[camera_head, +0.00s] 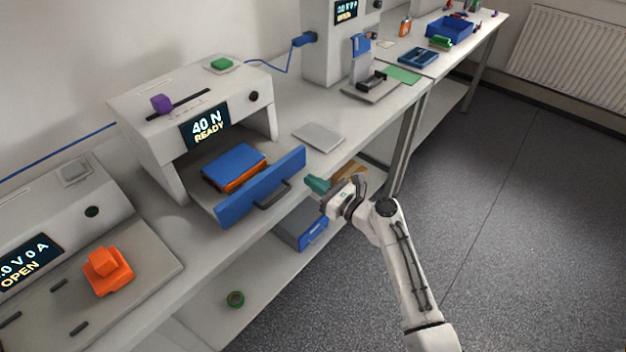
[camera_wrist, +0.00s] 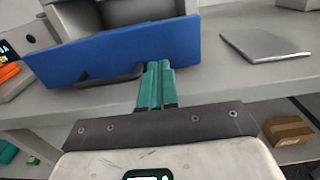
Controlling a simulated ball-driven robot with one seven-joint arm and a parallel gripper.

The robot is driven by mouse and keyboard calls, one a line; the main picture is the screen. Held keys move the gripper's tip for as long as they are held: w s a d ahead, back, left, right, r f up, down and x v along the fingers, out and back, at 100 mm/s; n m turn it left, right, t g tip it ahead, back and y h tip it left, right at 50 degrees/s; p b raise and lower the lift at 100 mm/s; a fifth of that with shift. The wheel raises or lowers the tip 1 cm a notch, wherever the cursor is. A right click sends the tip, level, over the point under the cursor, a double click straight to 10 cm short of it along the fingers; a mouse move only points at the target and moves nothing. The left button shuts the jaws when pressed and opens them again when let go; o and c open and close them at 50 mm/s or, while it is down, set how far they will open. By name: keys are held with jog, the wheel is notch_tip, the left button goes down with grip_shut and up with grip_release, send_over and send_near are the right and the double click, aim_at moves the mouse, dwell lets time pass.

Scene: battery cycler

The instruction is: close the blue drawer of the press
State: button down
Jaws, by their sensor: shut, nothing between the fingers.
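The press (camera_head: 190,125) stands on the bench, its display reading "40 N READY". Its blue drawer (camera_head: 262,188) is pulled out toward me, with a dark handle (camera_head: 272,193) on the front. A blue and orange block (camera_head: 235,166) lies in the drawer. My gripper (camera_head: 316,185) is shut and empty, just in front of the right end of the drawer front. In the wrist view the teal fingers (camera_wrist: 157,86) are together and overlap the blue drawer front (camera_wrist: 120,52), right of its handle (camera_wrist: 112,76). I cannot tell whether they touch it.
A flat grey plate (camera_head: 318,136) lies on the bench right of the press. An orange part (camera_head: 107,270) sits on the unit at the left. The floor at right is clear.

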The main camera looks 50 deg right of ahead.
jog(key=s+b, duration=0.1)
jog(key=s, duration=0.8)
jog(key=n+g+b, duration=0.1)
jog(key=n+g, duration=0.2)
jog(key=n, duration=1.5)
send_near(254, 198)
jog(key=p+x, duration=0.1)
jog(key=x, duration=0.5)
jog(key=shift+w+a+p, duration=0.1)
jog(key=shift+w+p, duration=0.2)
